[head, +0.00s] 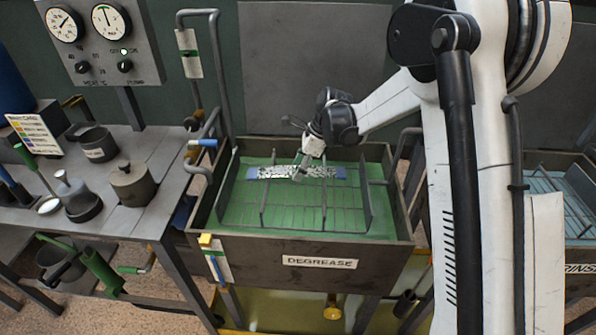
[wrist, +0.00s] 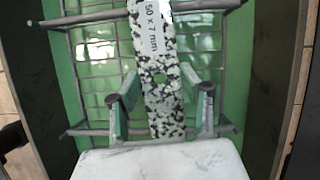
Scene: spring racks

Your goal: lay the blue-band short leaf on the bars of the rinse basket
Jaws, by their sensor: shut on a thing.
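The blue-band short leaf (head: 272,173) is a speckled black-and-white strip with blue ends. It lies across the upper part of the wire basket in the tank labelled DEGREASE. My gripper (head: 302,172) reaches down onto the middle of it. In the wrist view the leaf (wrist: 165,115) runs between the two fingers of my gripper (wrist: 160,95), which is shut on it; its label reads "50 x 7 mm". Whether it touches the bars is unclear. The rinse basket (head: 572,190) shows at the right edge in a tank marked RINS, partly cut off and partly behind my arm.
The degrease tank (head: 300,246) has raised walls and upright basket dividers around the leaf. A bent pipe stand (head: 216,60) rises at its left. A bench with pots (head: 130,183) stands further left. My arm column fills the space before the rinse tank (head: 580,268).

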